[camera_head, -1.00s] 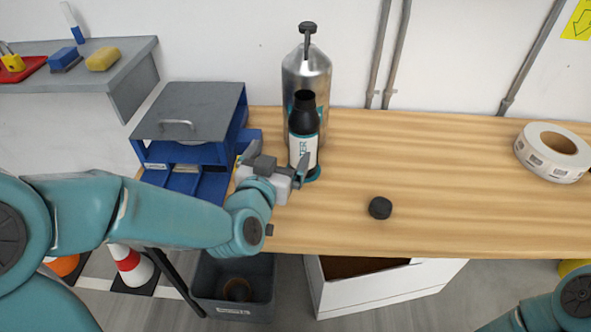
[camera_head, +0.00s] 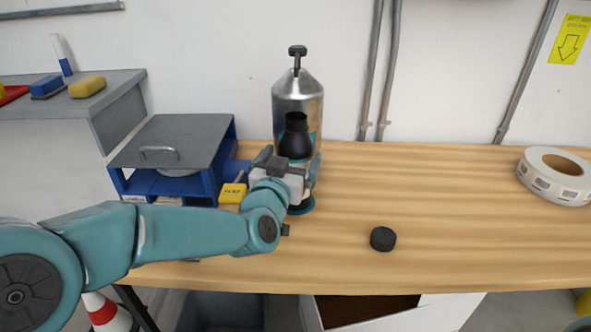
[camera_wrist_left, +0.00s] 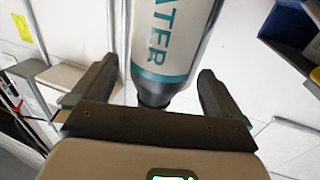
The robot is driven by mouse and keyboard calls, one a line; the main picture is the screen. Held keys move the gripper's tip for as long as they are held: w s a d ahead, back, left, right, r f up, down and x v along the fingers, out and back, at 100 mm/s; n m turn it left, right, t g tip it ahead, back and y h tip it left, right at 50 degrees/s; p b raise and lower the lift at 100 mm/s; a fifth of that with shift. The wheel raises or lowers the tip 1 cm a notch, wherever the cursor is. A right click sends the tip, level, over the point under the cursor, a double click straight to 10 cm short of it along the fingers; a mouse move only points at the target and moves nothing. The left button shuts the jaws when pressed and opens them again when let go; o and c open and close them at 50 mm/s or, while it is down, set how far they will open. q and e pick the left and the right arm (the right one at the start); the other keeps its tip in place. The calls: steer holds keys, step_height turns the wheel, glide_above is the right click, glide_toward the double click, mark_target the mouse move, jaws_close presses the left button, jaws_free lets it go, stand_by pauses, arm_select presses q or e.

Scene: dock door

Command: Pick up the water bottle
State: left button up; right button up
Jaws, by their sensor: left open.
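The water bottle (camera_head: 296,140) stands upright on the wooden bench, with a black open-looking neck and a dark shoulder. My left gripper (camera_head: 290,172) is open at its label and hides most of its lower body in the head view. In the left wrist view the bottle's white label with teal lettering (camera_wrist_left: 170,45) shows between the two open fingers of that gripper (camera_wrist_left: 155,85). I cannot tell whether the fingers touch it. A round black cap (camera_head: 382,239) lies on the bench to the right. My right gripper is out of view.
A silver canister (camera_head: 298,95) with a black pump top stands close behind the bottle. A white label roll (camera_head: 553,175) lies far right. The bench (camera_head: 440,200) between is mostly clear.

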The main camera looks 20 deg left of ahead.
arm_select(q)
steer(key=w, duration=0.5)
steer(key=shift+w+a+f+b, duration=0.1)
steer(key=shift+w+a+b, duration=0.05)
steer(key=shift+w+b, duration=0.15)
steer(key=c, duration=1.2)
steer(key=shift+r, duration=0.2)
steer(key=shift+r+p, duration=0.8)
steer(key=shift+r, duration=0.65)
steer(key=shift+s+d+r+p, duration=0.1)
steer(key=shift+s+p, duration=0.25)
steer(key=shift+s, duration=4.15)
steer(key=shift+s+d+r+p, duration=0.1)
steer(key=shift+s+p, duration=0.2)
steer(key=shift+s, duration=4.15)
